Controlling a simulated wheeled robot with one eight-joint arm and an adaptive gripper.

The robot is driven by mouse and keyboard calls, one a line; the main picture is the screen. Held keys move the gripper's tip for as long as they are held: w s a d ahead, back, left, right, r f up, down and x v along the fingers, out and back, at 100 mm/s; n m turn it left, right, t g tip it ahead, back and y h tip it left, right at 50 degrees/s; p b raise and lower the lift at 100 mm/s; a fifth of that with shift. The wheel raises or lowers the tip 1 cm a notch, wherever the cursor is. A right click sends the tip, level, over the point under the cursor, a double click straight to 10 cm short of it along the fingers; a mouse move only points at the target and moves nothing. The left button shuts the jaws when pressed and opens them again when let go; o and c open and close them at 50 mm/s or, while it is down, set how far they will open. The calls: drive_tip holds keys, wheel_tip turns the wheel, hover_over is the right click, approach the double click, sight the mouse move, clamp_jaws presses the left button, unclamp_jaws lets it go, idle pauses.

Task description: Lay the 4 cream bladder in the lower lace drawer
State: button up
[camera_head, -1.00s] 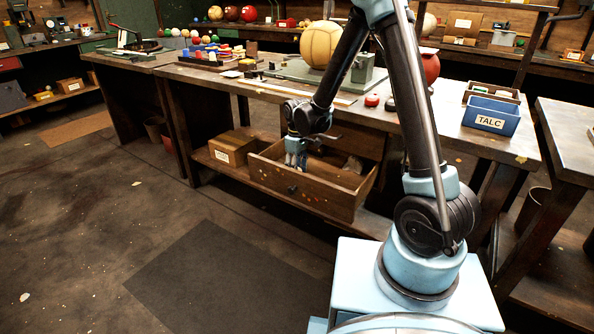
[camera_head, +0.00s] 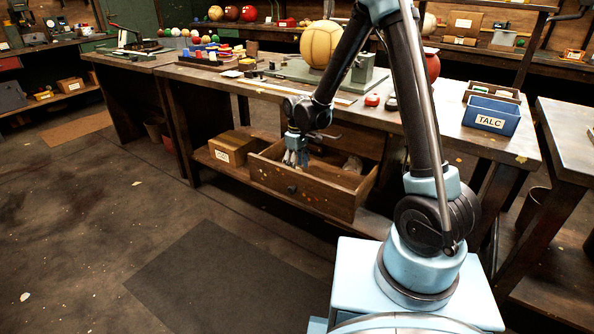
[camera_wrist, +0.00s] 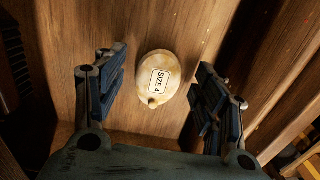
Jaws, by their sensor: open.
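The cream bladder (camera_wrist: 158,79) with a label reading "SIZE 4" lies on a bare wooden surface in the wrist view, which appears to be the drawer floor. My gripper (camera_wrist: 155,95) is open, one blue-padded finger on each side of the bladder, with gaps between. In the head view my gripper (camera_head: 293,157) points down into the left part of the open lower drawer (camera_head: 310,192). The drawer is pulled out below the bench. The bladder is hidden from the head view.
A cardboard box (camera_head: 232,148) stands just left of the drawer on the low shelf. The bench above holds a large tan ball (camera_head: 321,44), a red ball (camera_head: 432,66) and a blue TALC bin (camera_head: 491,115). Open floor lies in front of the drawer.

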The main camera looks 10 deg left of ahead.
wheel_tip(320, 180, up, 11)
idle(0.5)
drive_tip(key=shift+f, duration=0.1)
